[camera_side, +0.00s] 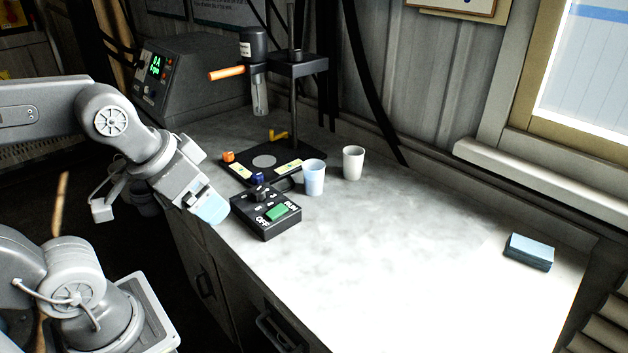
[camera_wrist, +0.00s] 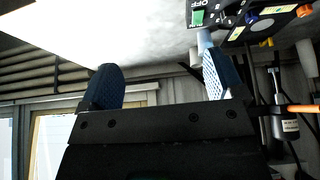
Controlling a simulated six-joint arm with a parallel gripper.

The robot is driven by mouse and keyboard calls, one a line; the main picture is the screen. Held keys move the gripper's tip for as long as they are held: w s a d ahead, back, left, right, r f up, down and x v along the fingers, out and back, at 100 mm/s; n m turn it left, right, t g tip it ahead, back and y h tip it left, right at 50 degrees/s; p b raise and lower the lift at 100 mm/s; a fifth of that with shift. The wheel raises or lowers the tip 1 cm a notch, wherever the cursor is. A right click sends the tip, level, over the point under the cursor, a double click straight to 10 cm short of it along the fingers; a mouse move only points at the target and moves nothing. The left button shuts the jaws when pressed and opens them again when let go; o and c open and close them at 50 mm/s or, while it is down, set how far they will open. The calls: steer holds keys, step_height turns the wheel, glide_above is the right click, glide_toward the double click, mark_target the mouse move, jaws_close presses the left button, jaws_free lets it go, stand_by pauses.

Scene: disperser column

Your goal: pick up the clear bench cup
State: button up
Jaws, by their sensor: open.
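A pale blue, see-through-looking cup (camera_side: 313,178), which appears to be the clear bench cup, stands upright on the bench beside the disperser base. In the wrist view the cup (camera_wrist: 204,38) is close to one finger and partly covered by it. My gripper (camera_side: 211,208) is at the bench's left edge, left of the control box and well apart from the cup. Its two blue fingers (camera_wrist: 160,72) are spread with nothing between them in the wrist view.
A white cup (camera_side: 353,163) stands just right of the pale blue cup. A black control box (camera_side: 264,215) lies between my gripper and the cups. The disperser stand (camera_side: 294,100) rises behind. A blue block (camera_side: 528,252) lies far right; the bench between is clear.

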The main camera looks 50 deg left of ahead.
steer(key=n+g+y, duration=0.4)
steer(key=n, duration=0.9)
glide_above(313, 172)
steer(key=d, duration=0.2)
step_height(313, 172, down, 5)
steer(key=shift+w+x, duration=0.2)
steer(key=shift+x, duration=7)
steer(key=shift+d, duration=0.15)
steer(key=c, duration=1)
